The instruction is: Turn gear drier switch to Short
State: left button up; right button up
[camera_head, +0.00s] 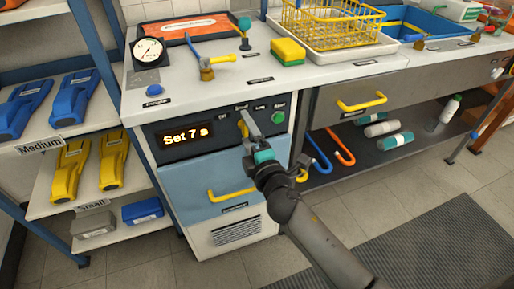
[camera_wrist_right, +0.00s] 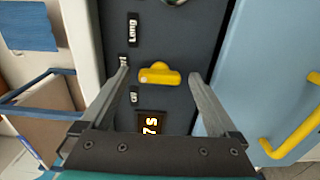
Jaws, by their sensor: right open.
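The yellow switch knob (camera_head: 243,128) is on the dark panel of the drier (camera_head: 170,153), partly hidden by my right gripper (camera_head: 248,122). In the right wrist view the knob (camera_wrist_right: 160,75) shows between the two open fingers (camera_wrist_right: 159,72), with a gap on each side. Its bar lies sideways there, the left end towards a label half hidden by a finger, between "Off" (camera_wrist_right: 133,95) and "Long" (camera_wrist_right: 132,27). The display (camera_head: 187,136) reads "Set 7 s". My left gripper is not in view.
A green button (camera_head: 278,117) is right of the knob. A blue drawer with a yellow handle (camera_head: 230,194) is below the panel. The worktop above holds a gauge (camera_head: 149,51), a sponge (camera_head: 288,51) and a yellow rack (camera_head: 330,25). Shelves stand at the left.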

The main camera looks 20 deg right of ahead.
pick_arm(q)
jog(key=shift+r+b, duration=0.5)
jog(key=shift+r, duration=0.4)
pick_arm(e)
jog(key=s, duration=1.5)
jog(key=shift+d, duration=0.3)
jog(key=shift+w, duration=0.1)
